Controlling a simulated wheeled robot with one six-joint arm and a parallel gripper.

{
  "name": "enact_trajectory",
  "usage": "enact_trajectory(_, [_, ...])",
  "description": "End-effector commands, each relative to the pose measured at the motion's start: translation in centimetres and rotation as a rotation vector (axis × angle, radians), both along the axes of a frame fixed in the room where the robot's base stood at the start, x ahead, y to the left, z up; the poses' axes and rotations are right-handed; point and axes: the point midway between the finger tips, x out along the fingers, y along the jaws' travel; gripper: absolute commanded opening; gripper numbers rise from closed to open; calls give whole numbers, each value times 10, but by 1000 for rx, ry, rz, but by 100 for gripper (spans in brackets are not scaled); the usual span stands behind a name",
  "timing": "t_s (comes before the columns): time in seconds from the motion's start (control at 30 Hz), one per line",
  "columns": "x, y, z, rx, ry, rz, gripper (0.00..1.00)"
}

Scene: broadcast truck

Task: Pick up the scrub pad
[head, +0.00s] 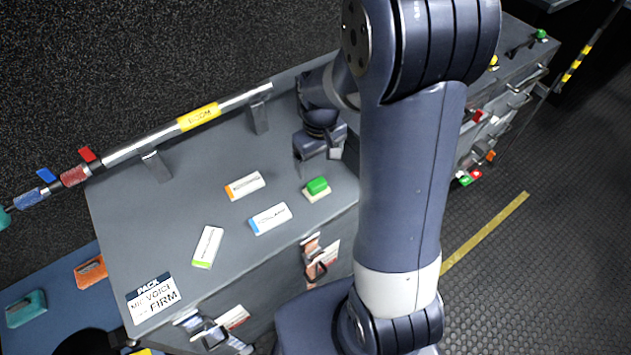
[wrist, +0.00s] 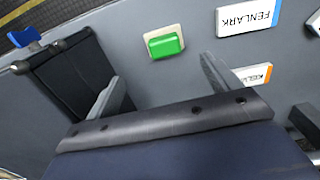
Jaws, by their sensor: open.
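The scrub pad (head: 317,187), a small block with a green top on a cream base, lies on the grey counter (head: 190,205) near its front edge. It also shows in the wrist view (wrist: 165,45), just beyond the fingertips and between their lines. My gripper (head: 317,160) is open and empty, above the counter and a little behind the pad in the head view. Both fingers show in the wrist view (wrist: 160,66), apart from the pad. My arm hides part of the counter to the right.
White labelled cards with orange (head: 245,185), blue (head: 270,219) and green (head: 207,247) ends lie left of the pad. A rail with a yellow tag (head: 199,116) runs along the counter's back. Orange (head: 91,272) and teal (head: 26,309) items lie on a blue surface at far left.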

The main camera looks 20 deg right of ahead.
Motion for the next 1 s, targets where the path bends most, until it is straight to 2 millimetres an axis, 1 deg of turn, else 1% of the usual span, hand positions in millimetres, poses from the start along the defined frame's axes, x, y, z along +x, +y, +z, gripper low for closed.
enact_trajectory(0.03, [-1, 0, -10, 0, 6, -1, 85])
enact_trajectory(0.1, [-2, 0, -22, 1, 7, -3, 85])
enact_trajectory(0.2, [-2, 0, -36, 2, 7, -4, 85])
enact_trajectory(0.47, [-2, 2, -53, 3, 5, -7, 85])
enact_trajectory(0.7, [-5, 7, -85, 3, 8, -7, 85])
enact_trajectory(0.8, [-5, 7, -94, 2, 6, -8, 85])
enact_trajectory(1.0, [-4, 7, -99, 3, 2, -8, 85])
